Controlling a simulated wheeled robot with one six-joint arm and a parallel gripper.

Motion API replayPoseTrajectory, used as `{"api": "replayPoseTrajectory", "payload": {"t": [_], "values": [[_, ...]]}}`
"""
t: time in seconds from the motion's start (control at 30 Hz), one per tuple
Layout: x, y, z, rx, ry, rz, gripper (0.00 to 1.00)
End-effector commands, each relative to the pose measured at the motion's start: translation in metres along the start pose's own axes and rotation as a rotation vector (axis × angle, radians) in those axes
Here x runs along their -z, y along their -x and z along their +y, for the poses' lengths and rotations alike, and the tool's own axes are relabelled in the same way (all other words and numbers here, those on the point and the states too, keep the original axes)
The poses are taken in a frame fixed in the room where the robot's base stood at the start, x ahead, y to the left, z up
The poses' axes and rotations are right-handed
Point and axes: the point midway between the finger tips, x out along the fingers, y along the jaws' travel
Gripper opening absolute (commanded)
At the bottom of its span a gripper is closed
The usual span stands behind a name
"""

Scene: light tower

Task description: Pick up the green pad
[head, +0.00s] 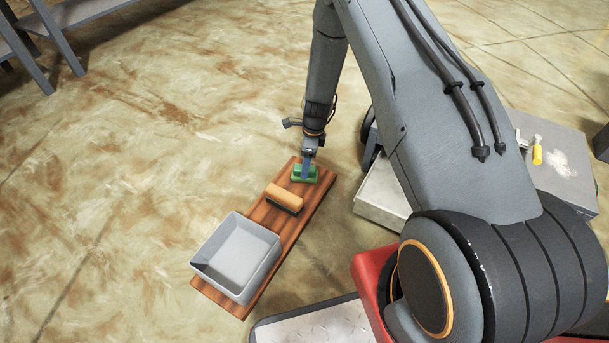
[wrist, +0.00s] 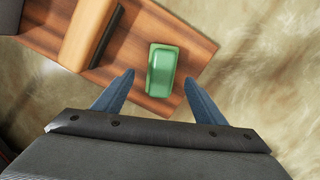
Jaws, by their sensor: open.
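The green pad (head: 311,174) lies near the far end of a wooden board (head: 313,207) on the floor. In the wrist view the pad (wrist: 162,70) is a rounded green block, ahead of the fingers and roughly centred between them. My gripper (wrist: 158,84) is open and empty, with one blue-grey finger to each side of the line to the pad. In the head view my gripper (head: 307,172) is right over the pad and hides part of it. I cannot tell whether a finger touches the pad.
An orange-brown block with a dark lower edge, like a brush (head: 285,198), lies on the board close to the pad. A grey open bin (head: 270,268) sits at the board's near end. A grey case (head: 575,150) with a yellow-handled tool (head: 537,152) stands at the right. Floor left of the board is clear.

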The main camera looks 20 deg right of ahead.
Motion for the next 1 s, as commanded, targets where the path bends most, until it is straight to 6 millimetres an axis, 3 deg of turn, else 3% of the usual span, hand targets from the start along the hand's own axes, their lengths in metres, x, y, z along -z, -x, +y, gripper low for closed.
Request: {"api": "replayPoseTrajectory", "payload": {"t": [0.4,0.7,1.0], "values": [[-0.002,-0.046,-0.003,-0.001,0.003,0.001,0.65],[-0.002,-0.05,-0.003,0.001,0.002,0.0,0.65],[-0.002,-0.05,-0.003,0.001,0.002,0.0,0.14]]}}
